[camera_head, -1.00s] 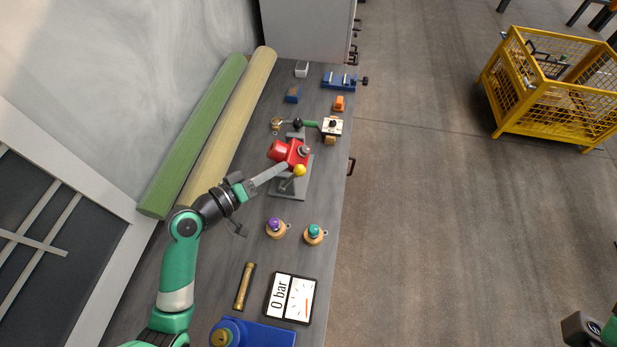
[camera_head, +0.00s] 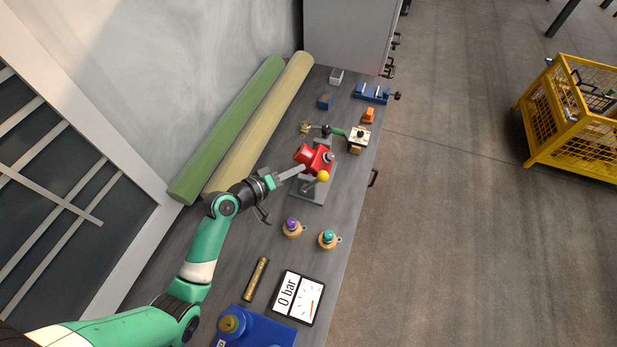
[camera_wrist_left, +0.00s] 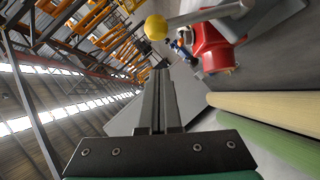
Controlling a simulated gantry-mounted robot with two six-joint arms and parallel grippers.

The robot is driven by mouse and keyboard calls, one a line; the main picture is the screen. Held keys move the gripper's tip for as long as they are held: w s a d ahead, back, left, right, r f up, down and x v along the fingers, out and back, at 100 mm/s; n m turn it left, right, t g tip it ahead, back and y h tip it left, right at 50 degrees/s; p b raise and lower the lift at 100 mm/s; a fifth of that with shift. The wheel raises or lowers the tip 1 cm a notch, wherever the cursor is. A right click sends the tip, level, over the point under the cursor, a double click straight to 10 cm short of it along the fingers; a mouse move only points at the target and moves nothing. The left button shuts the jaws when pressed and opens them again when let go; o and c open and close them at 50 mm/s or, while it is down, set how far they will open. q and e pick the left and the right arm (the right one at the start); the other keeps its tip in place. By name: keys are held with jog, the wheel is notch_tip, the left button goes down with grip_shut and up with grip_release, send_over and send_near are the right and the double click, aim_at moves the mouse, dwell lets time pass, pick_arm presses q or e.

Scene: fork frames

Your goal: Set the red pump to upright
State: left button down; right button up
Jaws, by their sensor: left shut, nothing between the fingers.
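The red pump (camera_head: 314,158) sits on a grey base plate (camera_head: 306,193) on the bench. Its red body leans to one side, towards the wall, with a grey fitting on top. A yellow ball knob (camera_head: 323,176) is beside the body. My left gripper (camera_head: 301,169) is shut and empty, just left of the pump and knob. In the left wrist view, the closed fingers (camera_wrist_left: 160,75) point past the yellow knob (camera_wrist_left: 156,27), and the red body (camera_wrist_left: 212,50) is to their right. Whether the fingertips touch the pump is unclear. My right gripper is out of view.
Behind the pump are a green-handled valve (camera_head: 340,133), blue vise (camera_head: 372,93) and small blocks. In front are two knobbed fittings (camera_head: 328,238), a brass tube (camera_head: 256,279) and a gauge display (camera_head: 299,297). Two long rolls (camera_head: 270,125) lie along the wall.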

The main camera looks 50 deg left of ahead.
pick_arm(q)
jog(key=w+d+f, duration=0.2)
jog(key=shift+w+d+f, duration=0.25)
jog(key=shift+w, duration=0.05)
